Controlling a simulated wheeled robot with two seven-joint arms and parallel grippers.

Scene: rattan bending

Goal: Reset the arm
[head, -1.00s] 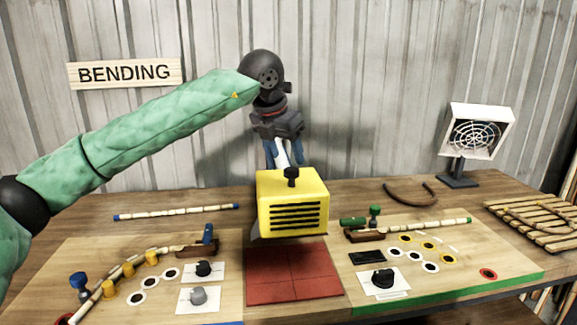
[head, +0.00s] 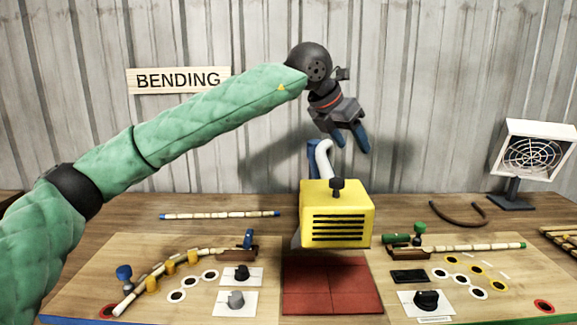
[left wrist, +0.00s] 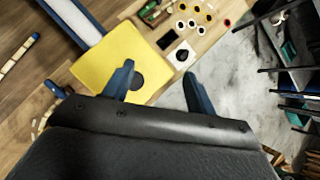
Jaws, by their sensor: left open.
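My left arm, in a green padded sleeve, reaches in from the left in the head view. Its gripper (head: 350,138) hangs in the air above and behind the yellow machine, with blue fingers apart and nothing between them. In the left wrist view the two blue fingers (left wrist: 158,88) are spread and empty. The yellow machine (head: 336,212) with black slots and a black knob stands behind a red mat (head: 332,287); it also shows below the fingers in the left wrist view (left wrist: 112,62). My right gripper is not in view.
A straight rattan pole (head: 220,215) lies at the back left. A bent rattan piece (head: 135,295) sits among yellow pegs on the left board. A fan (head: 535,155) stands at the right. A dark curved piece (head: 460,212) lies near it. The wall sign reads BENDING (head: 179,80).

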